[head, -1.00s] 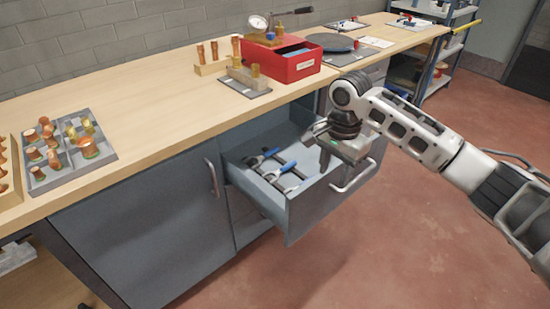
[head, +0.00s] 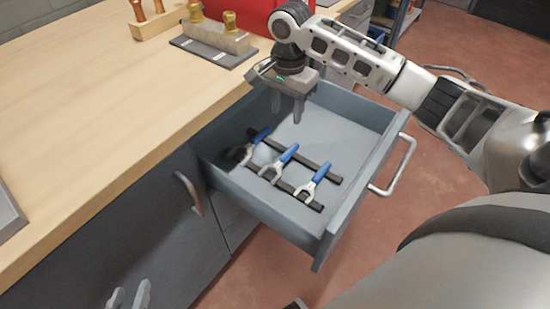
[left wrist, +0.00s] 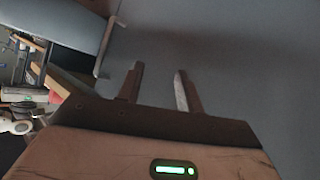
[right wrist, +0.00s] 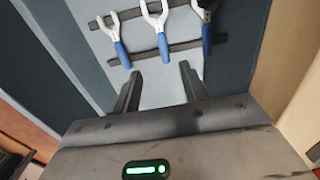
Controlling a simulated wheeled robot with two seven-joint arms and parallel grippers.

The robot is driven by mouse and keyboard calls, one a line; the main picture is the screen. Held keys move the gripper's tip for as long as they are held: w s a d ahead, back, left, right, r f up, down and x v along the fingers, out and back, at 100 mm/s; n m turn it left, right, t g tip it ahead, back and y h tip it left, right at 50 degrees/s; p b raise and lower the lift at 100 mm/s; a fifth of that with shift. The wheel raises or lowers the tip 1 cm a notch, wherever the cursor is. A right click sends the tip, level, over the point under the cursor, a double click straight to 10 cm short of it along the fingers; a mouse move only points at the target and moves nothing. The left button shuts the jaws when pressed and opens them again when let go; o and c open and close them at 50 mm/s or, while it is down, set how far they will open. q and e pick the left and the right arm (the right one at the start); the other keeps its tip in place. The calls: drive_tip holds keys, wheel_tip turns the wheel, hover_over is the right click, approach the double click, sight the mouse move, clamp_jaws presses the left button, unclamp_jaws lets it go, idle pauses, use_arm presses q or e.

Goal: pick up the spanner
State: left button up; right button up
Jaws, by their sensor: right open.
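Three spanners with blue handles and silver open jaws lie side by side in the open drawer: a left one (head: 249,148), a middle one (head: 279,164) and a right one (head: 312,182). All three show in the right wrist view, the middle one (right wrist: 158,28) ahead of the fingers. My right gripper (head: 288,112) is open and empty, pointing down over the back part of the drawer, apart from the spanners. Its fingers (right wrist: 160,82) are spread. My left gripper (head: 129,297) is low in front of the cabinet, open and empty; its fingers (left wrist: 160,82) show apart.
The spanners rest across two black rails (head: 322,172) in the grey drawer (head: 345,125). The drawer has a front handle (head: 398,170). The cabinet door handle (head: 188,193) is to the left.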

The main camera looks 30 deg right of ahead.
sight(284, 157)
wheel_tip(284, 157, down, 16)
drive_tip(key=b, duration=0.3)
drive_tip(key=shift+w+f, duration=0.1)
drive_tip(key=shift+f, duration=0.1)
clamp_jaws()
